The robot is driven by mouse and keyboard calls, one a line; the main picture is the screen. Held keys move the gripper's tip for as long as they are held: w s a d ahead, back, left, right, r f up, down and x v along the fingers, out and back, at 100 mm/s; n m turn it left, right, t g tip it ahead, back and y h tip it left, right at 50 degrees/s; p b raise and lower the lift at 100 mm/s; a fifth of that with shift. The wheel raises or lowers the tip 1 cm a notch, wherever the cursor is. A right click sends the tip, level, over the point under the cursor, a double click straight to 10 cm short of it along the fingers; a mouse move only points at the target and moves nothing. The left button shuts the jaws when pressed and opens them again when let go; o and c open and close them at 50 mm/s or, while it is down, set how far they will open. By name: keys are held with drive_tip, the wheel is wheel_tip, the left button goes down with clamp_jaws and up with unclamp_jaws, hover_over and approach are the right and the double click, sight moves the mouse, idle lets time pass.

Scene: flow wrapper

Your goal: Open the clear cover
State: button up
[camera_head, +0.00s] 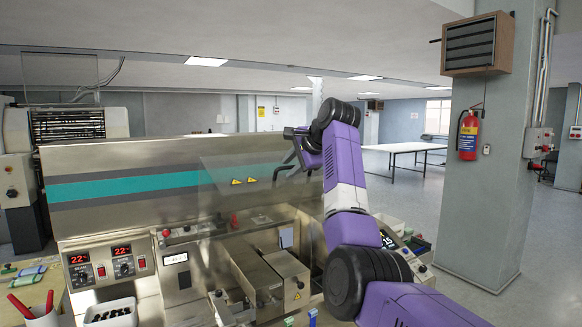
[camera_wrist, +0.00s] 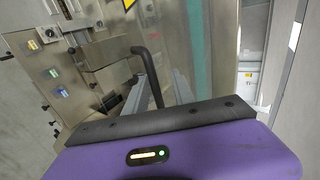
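The clear cover (camera_head: 222,178) is a see-through panel over the front of the steel wrapper, with two small yellow warning labels near its right part. A black bent handle (camera_head: 284,168) is by its right end, just below my gripper (camera_head: 293,140). In the wrist view the black handle (camera_wrist: 151,72) rises right in front of my gripper's dark palm edge, and its lower end is hidden there. Whether my fingers touch or close on the handle cannot be made out.
The steel wrapper housing (camera_head: 120,215) with a teal stripe fills the left and middle. Control panels with red displays (camera_head: 122,251) and a white bin (camera_head: 110,313) are at its front left. A pillar with a fire extinguisher (camera_head: 468,133) stands right. Open floor lies beyond, near a white table (camera_head: 405,147).

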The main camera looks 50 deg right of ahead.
drive_tip(key=shift+s+f, duration=0.1)
drive_tip(key=b+v, duration=0.3)
drive_tip(key=v, duration=0.4)
drive_tip(key=shift+s+r, duration=0.2)
drive_tip(key=shift+r, duration=0.15)
drive_tip(key=shift+a, duration=0.1)
